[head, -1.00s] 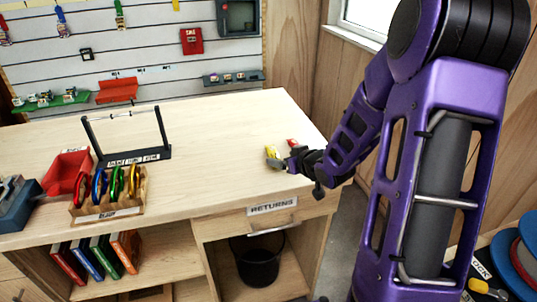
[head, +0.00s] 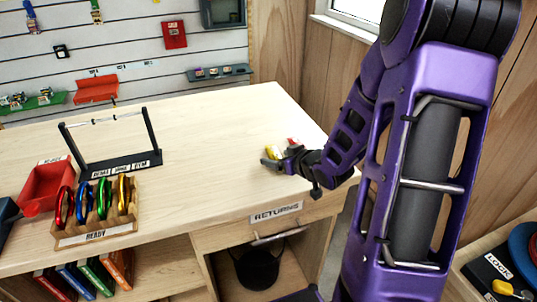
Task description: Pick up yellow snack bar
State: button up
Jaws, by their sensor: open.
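A small yellow item, which looks like the yellow snack bar (head: 273,152), lies on the right part of the wooden counter (head: 215,140). My gripper (head: 273,161) is open, low over the counter at the bar's near side. It partly hides the bar, and I cannot tell whether the fingers touch it. A small red item (head: 293,141) lies just right of the bar, partly behind my gripper.
A black rack (head: 120,163) stands on the left of the counter. A wooden READY holder (head: 97,235) with colored carabiners and a red bin (head: 42,187) are nearer. A dark waste bin (head: 257,267) sits below. The counter's middle is clear.

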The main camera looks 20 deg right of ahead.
grip_shut()
dwell(0.4)
jog(key=shift+r, duration=0.15)
